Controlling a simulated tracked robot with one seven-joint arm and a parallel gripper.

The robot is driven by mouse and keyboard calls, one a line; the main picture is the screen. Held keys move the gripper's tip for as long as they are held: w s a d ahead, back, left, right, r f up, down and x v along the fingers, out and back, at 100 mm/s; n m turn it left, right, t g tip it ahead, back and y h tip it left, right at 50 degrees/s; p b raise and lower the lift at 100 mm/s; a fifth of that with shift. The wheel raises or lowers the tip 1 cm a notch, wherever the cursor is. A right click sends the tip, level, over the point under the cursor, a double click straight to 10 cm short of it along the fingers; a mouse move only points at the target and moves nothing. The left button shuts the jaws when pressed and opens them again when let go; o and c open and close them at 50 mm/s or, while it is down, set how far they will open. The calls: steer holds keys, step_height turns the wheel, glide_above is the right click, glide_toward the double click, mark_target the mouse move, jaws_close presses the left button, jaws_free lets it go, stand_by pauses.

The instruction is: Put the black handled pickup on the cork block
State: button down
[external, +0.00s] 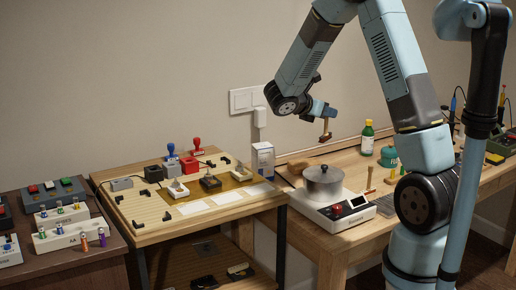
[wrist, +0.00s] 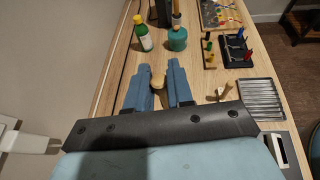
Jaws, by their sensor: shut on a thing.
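My gripper (external: 325,113) is raised above the bench on the right, with its fingers shut on a small tan and brown piece (external: 325,136). In the wrist view the tan rounded top of this piece (wrist: 157,80) shows between the two blue fingers (wrist: 157,92). I cannot tell whether it is a pickup. A dark piece with a black top (external: 210,182) sits on the brown mat of the left table; it looks like a black handled pickup. A brown block (external: 298,166), possibly the cork block, lies behind the metal pot on the right bench.
A metal pot (external: 323,184) stands on a white device (external: 338,213) below my gripper. A green bottle (external: 367,138) and a teal container (external: 389,157) stand farther right. Pieces with red (external: 196,145) and blue (external: 171,151) handles stand on the left table. The wall is close behind.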

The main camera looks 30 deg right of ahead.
steer(key=shift+w+d+f, duration=0.5)
steer(key=shift+w+f, duration=1.65)
steer(key=shift+w, duration=0.1)
steer(key=shift+w+d+f, duration=0.45)
steer(key=shift+w+f, duration=1.7)
steer(key=shift+w, duration=0.05)
steer(key=shift+w+d+f, duration=0.5)
steer(key=shift+w+f, duration=1.65)
steer(key=shift+w, duration=0.1)
steer(key=c, duration=1)
jaws_free()
